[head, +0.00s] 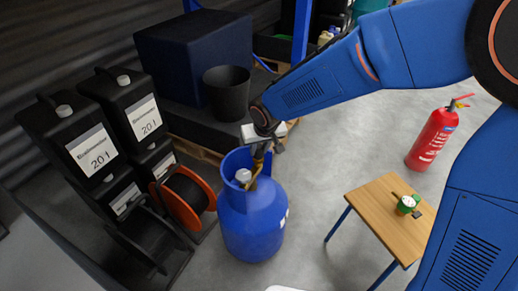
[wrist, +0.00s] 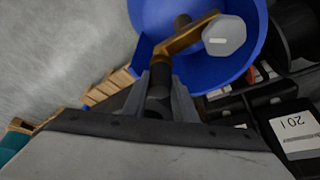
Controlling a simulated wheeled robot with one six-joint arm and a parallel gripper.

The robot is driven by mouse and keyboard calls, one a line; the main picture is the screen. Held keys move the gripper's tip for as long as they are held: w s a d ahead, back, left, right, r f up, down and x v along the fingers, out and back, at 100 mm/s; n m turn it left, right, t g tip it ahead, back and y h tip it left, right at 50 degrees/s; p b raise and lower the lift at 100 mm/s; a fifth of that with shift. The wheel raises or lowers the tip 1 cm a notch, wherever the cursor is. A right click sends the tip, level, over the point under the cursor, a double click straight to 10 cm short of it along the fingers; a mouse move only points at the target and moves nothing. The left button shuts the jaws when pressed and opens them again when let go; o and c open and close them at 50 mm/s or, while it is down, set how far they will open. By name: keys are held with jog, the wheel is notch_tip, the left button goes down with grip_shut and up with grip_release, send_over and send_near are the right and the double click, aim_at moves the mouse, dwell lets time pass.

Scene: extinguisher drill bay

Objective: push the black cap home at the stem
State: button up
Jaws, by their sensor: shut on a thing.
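A blue gas cylinder (head: 252,225) stands upright on the floor. Inside its collar is a brass valve (head: 257,168) with a grey handwheel (head: 243,175). In the wrist view the brass stem (wrist: 183,42) runs from below the grey handwheel (wrist: 223,36) toward my gripper. My gripper (head: 262,150) is at the collar's upper edge. In the wrist view its fingers (wrist: 161,88) are shut on the black cap (wrist: 158,98), which lies in line with the end of the brass stem. The cap meets or nearly meets the stem; I cannot tell how far on it sits.
Black 20 l canisters (head: 92,155) and an orange cable reel (head: 183,200) stand left of the cylinder. A black bin (head: 227,95) is behind it. A wooden table (head: 385,222) with a green gauge (head: 406,204) and a red extinguisher (head: 433,137) are right. Floor between is clear.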

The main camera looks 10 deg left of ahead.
jog(key=shift+f, duration=0.75)
dwell(0.5)
jog(key=o, duration=1.1)
jog(key=shift+o, duration=0.2)
jog(key=shift+r, duration=0.1)
